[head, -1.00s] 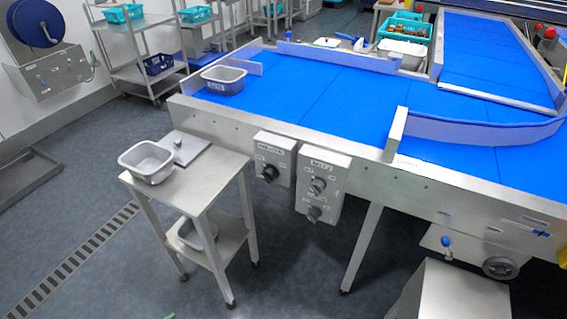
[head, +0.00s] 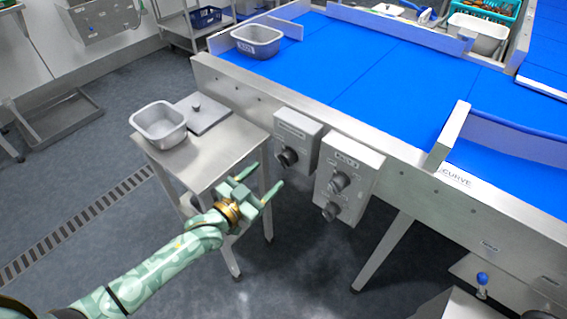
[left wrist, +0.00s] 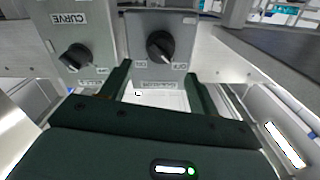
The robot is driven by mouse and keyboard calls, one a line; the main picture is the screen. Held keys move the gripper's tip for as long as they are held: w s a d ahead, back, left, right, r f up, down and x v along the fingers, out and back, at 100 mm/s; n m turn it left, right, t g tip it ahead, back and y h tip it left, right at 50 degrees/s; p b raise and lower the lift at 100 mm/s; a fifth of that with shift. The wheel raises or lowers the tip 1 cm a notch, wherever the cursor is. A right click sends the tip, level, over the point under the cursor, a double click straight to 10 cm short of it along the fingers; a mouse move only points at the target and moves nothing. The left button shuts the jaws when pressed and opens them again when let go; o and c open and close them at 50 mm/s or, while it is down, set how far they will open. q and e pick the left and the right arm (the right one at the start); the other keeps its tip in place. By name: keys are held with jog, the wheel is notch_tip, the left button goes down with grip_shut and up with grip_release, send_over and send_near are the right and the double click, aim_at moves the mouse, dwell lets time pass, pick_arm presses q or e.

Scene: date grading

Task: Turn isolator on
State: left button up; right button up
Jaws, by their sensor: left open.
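The single-knob switch box (head: 297,138) hangs on the conveyor's front side. Its black rotary knob (head: 287,158) also shows in the left wrist view (left wrist: 160,45), where its pale mark points to the lower right, towards a small inverted label that seems to read OFF. The box's name label is too small to read surely. My left gripper (head: 265,175) is open and empty, in front of and a little below this box in the head view. In the left wrist view its fingers (left wrist: 158,75) stand apart just below the knob, not touching it. My right gripper is not in view.
A two-knob box (head: 348,180) hangs close to the right; a label reading CURVE shows in the wrist view (left wrist: 70,18). A steel side table (head: 215,150) with a grey tub (head: 160,138) stands left of my gripper. The blue conveyor (head: 370,75) lies behind.

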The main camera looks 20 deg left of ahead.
aim_at(281, 163)
pick_arm(q)
jog(key=b+x, duration=0.1)
jog(key=x, duration=0.2)
jog(key=b+x, duration=0.1)
jog(key=x, duration=0.2)
jog(key=shift+w+f, duration=0.2)
jog(key=shift+w, duration=0.1)
jog(key=shift+w+d+r, duration=0.15)
jog(key=shift+w+d, duration=0.1)
jog(key=shift+w, duration=0.15)
jog(key=shift+c, duration=0.3)
jog(key=c, duration=0.9)
